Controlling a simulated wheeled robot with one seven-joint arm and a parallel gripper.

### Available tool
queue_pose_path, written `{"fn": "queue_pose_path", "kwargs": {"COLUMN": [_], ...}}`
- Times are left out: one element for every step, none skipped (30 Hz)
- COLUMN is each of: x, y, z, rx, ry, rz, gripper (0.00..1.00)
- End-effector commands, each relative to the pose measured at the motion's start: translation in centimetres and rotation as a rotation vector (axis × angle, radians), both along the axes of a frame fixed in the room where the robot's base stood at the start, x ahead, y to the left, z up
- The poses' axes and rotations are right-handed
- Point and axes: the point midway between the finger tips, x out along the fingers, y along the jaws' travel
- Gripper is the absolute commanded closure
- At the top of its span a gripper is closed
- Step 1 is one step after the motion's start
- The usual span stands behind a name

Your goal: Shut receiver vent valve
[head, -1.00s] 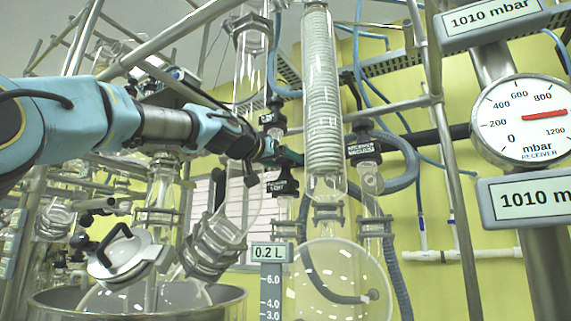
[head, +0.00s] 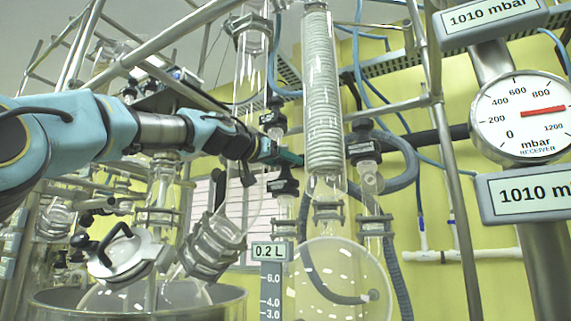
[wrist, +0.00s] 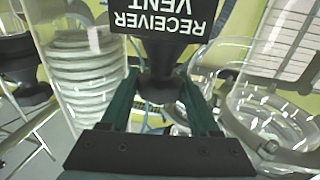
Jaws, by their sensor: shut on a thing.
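The receiver vent valve (wrist: 165,60) is a black knob with a black tag, and the tag reads RECEIVER VENT upside down in the wrist view. My gripper (wrist: 161,92) has its two green fingers on either side of the knob's neck and is shut on it. In the head view my gripper (head: 289,158) reaches in from the left, left of the coil condenser. The vent valve (head: 284,187) shows there just below the fingers, on top of a glass neck. The exact contact at the knob is partly hidden in the head view.
The coil condenser (head: 323,95) stands close to the right of my gripper, above the round receiver flask (head: 335,285). The receiver vacuum valve (head: 365,145) is further right. The receiver gauge (head: 520,120) reads about 1010 mbar. Steel rods and glassware crowd the left.

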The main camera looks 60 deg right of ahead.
Motion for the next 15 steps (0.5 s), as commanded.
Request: {"fn": "queue_pose_path", "kwargs": {"x": [0.49,0.33,0.38,0.47,0.28,0.26,0.33,0.2,0.14,0.16,0.17,0.19,0.13,0.08,0.06], "y": [0.04,-0.14,-0.12,-0.01,-0.11,-0.13,-0.06,-0.06,-0.06,-0.07,-0.07,-0.02,-0.02,-0.04,-0.05], "z": [-0.3,-0.06,0.01,0.1,0.33,0.34,0.42,0.44,0.4,0.39,0.38,0.43,0.45,0.41,0.41], "rx": [-0.007,-0.001,-0.001,-0.005,-0.001,0.0,-0.003,-0.002,0.0,0.0,0.0,-0.002,-0.002,-0.001,0.0], "ry": [0.008,0.009,0.01,0.01,0.009,0.008,0.009,0.007,0.006,0.005,0.005,0.004,0.005,0.005,0.004], "rz": [-0.04,-0.075,-0.118,-0.149,-0.179,-0.217,-0.245,-0.266,-0.288,-0.305,-0.323,-0.347,-0.363,-0.376,-0.393], "gripper": [0.87,0.87,0.87,0.87,0.87,0.87,0.87,0.87,0.87,0.87,0.87,0.87,0.87,0.87,0.87]}}
